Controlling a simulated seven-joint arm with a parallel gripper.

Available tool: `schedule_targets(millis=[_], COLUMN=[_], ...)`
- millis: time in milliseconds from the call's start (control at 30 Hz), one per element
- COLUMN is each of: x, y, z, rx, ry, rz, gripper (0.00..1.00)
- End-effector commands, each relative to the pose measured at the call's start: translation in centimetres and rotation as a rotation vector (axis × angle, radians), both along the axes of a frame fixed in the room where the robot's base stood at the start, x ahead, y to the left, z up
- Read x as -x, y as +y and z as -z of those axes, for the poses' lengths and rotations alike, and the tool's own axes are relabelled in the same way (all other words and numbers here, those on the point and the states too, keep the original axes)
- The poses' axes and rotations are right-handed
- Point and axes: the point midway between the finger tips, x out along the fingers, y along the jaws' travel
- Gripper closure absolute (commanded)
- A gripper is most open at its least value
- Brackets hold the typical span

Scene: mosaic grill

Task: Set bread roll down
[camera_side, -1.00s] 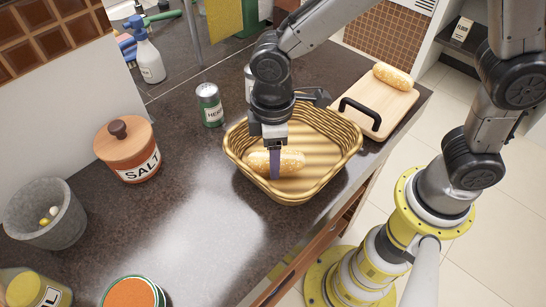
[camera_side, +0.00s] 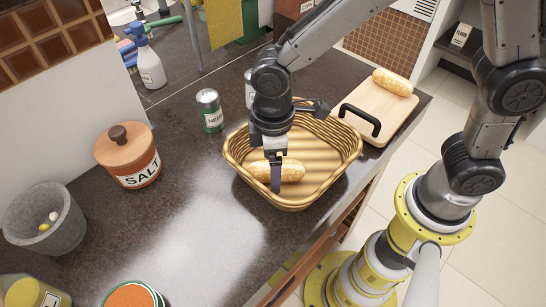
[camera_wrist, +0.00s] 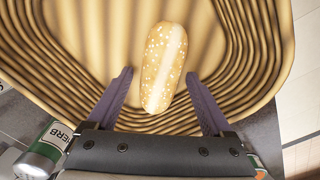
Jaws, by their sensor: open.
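A seeded bread roll (camera_side: 291,172) lies in the wicker basket (camera_side: 342,160), near its front left side. In the wrist view the roll (camera_wrist: 163,68) lies lengthwise on the basket floor (camera_wrist: 95,45). My gripper (camera_side: 275,180) is over the basket with its purple fingers pointing down by the roll. In the wrist view my gripper (camera_wrist: 155,95) is open, one finger on each side of the roll's near end, with gaps to both. A second bread roll (camera_side: 393,81) rests on the wooden board at the back right.
The wooden cutting board (camera_side: 362,100) with a black handle stands right of the basket. A green herb can (camera_side: 210,111) stands left behind the basket, and a salt jar (camera_side: 129,157) farther left.

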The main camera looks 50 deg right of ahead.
Motion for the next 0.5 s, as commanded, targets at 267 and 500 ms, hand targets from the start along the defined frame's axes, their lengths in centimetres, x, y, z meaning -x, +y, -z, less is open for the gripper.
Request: schedule_targets(millis=[267,500], x=[-0.1,-0.1], y=[0.1,0.1], z=[-3.8,-8.7], rx=[-0.005,-0.004], ry=[-0.007,-0.006], rz=[0.000,0.000], gripper=[0.15,0.15])
